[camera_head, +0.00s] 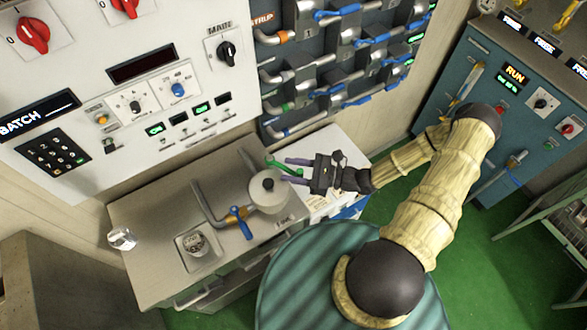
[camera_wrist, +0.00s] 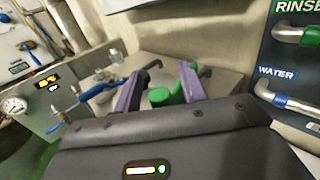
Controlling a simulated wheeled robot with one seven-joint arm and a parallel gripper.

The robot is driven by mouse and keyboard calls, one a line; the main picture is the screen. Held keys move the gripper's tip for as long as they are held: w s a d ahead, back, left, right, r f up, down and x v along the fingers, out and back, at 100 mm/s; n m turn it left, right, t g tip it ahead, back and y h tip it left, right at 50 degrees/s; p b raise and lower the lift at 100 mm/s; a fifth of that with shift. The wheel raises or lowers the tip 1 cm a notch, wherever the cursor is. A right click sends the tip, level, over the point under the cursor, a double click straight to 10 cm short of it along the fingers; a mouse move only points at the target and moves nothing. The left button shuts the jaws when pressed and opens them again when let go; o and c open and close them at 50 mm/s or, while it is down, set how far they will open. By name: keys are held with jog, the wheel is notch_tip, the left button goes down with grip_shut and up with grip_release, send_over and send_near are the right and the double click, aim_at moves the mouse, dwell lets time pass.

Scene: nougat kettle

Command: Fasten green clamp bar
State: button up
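The green clamp bar (camera_head: 285,168) lies at the top right edge of the round lidded kettle (camera_head: 268,190) on the grey counter. It also shows as a green handle with a rounded green end in the wrist view (camera_wrist: 188,90). My gripper (camera_head: 285,170) reaches in from the right, its purple fingers pointing left at the bar. In the wrist view the two fingers (camera_wrist: 160,88) are spread apart, with green parts between and just beyond them. I cannot tell whether either finger touches the bar.
A blue-handled valve (camera_head: 240,222) stands in front of the kettle, and a bent pipe (camera_head: 208,205) is to its left. A sink with a metal cup (camera_head: 196,243) and a glass (camera_head: 122,238) are further left. Blue-levered taps (camera_head: 330,92) line the wall panel behind.

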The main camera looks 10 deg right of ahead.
jog(key=shift+d+f, duration=0.1)
jog(key=shift+d, duration=0.2)
jog(key=b+v, duration=0.6)
jog(key=v, duration=1.1)
jog(key=shift+a, duration=0.1)
